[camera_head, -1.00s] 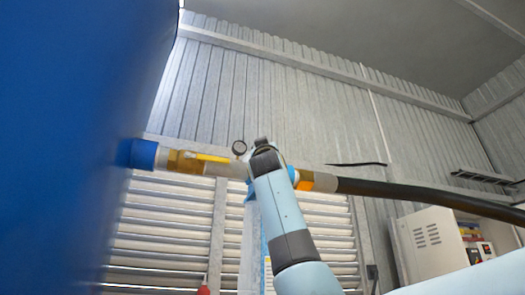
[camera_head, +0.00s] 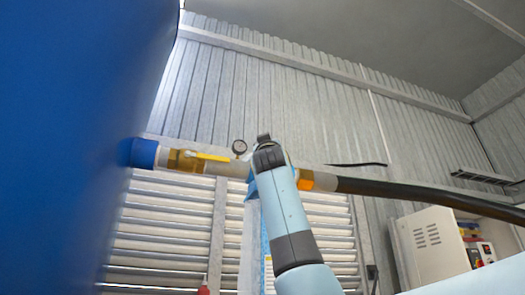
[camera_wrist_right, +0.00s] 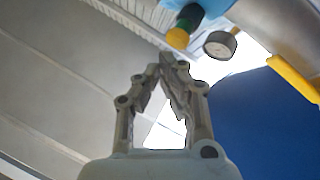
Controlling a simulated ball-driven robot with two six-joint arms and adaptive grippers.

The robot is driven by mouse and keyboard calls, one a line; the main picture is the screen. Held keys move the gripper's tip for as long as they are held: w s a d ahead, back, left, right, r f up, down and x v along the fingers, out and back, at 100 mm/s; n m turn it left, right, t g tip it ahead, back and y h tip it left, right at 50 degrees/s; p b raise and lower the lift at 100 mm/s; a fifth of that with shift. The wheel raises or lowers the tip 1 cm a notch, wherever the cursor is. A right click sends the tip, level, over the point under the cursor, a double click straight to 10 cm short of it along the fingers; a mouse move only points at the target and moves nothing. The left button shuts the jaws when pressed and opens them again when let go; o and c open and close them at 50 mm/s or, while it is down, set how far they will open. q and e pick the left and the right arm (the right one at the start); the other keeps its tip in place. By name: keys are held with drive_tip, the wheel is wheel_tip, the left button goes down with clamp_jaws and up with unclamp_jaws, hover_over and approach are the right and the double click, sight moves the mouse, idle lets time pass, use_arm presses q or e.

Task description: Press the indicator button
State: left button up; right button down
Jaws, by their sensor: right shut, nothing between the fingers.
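My right gripper (camera_wrist_right: 167,66) is seen in the right wrist view with its fingertips together and nothing between them. In that view, a small yellow, green and blue fitting (camera_wrist_right: 182,30) is just beyond the fingertips, apart from them in the picture. It may be the indicator button, but I cannot tell for certain. A round gauge (camera_wrist_right: 220,44) is beside it. In the head view, my right arm reaches up in front of the pipe and hides the gripper's fingers. My left gripper is not in view.
A horizontal pipe (camera_head: 228,168) with a yellow valve handle (camera_head: 208,156) runs from the blue tank (camera_head: 70,120) at left. A black hose (camera_head: 410,191) continues it to the right. A white control box (camera_head: 428,246) stands at lower right. Louvres and corrugated wall are behind.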

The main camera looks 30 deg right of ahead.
drive_tip(key=shift+s+a+b, duration=0.2)
drive_tip(key=shift+s+b, duration=0.05)
drive_tip(key=shift+s, duration=0.55)
drive_tip(key=shift+s+a+b, duration=0.2)
drive_tip(key=shift+s, duration=0.6)
drive_tip(key=shift+s+a+b, duration=0.2)
drive_tip(key=shift+s+b, duration=0.05)
drive_tip(key=shift+s, duration=0.55)
drive_tip(key=shift+f, duration=0.1)
